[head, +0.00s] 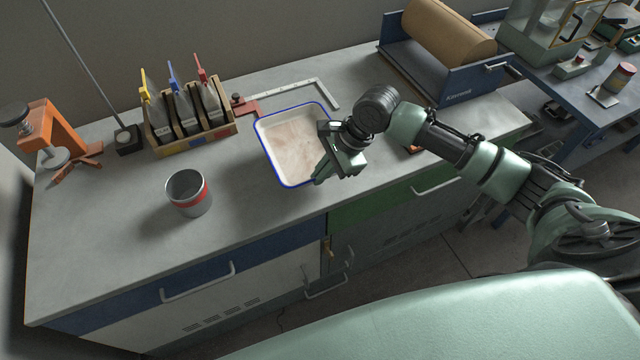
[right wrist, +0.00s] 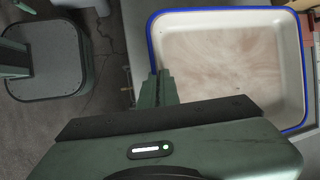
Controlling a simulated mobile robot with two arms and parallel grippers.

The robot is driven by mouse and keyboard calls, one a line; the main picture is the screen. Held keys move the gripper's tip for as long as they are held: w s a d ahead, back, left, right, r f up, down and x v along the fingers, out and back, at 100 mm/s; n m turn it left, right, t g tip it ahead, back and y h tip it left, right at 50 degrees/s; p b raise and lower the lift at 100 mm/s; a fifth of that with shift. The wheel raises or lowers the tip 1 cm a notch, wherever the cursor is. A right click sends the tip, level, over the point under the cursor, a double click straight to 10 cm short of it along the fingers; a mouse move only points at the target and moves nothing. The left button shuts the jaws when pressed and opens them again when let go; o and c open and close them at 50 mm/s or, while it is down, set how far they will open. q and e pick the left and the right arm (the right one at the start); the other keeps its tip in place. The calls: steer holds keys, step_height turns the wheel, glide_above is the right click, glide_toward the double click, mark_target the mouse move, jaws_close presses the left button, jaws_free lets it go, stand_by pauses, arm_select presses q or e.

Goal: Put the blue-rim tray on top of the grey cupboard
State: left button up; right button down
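The blue-rim tray (head: 284,112) is a white, shallow tray with a blue edge, lying flat on the concrete bench. It also shows in the right wrist view (right wrist: 225,17). My right gripper (head: 322,168) is at the tray's right rim in the head view. In the right wrist view its fingers (right wrist: 160,85) are close together, with the blue rim running in between them. They look shut on the rim. My left gripper is not in view. I cannot pick out a separate grey cupboard in these frames.
A grey can with a red band (head: 189,194) stands left of the tray. An orange stand (head: 55,135) is far left, a paper roll (head: 448,28) back right. The front-left bench top is clear.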

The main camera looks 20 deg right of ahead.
step_height(320, 180, down, 5)
steer(key=shift+r, duration=0.1)
stand_by(0.3)
steer(key=c, duration=1.7)
jaws_free()
steer(key=v, duration=1.2)
